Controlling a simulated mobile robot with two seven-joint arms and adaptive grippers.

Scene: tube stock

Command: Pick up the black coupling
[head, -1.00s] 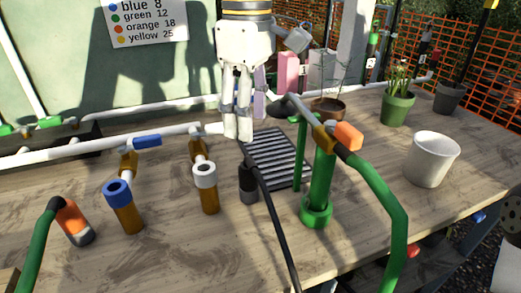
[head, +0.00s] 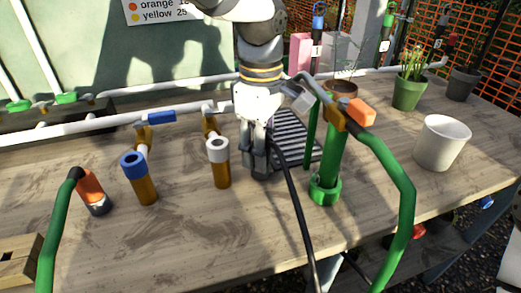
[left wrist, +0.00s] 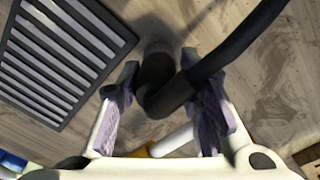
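The black coupling (left wrist: 157,68) stands on the table at the end of a black hose (head: 300,215). In the head view my left gripper (head: 261,160) reaches down over it and hides most of it. In the left wrist view the coupling and the bent hose end lie between the two purple-grey fingers of my left gripper (left wrist: 163,95). The fingers are open, one on each side, with a narrow gap showing. My right gripper is not in view.
A dark slatted grate (head: 296,138) lies beside the coupling. A green pipe stand (head: 328,165) with a green hose stands to the right, with a white pot (head: 441,143) beyond. A white-topped pipe stub (head: 219,165) and a blue-topped one (head: 140,180) stand left.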

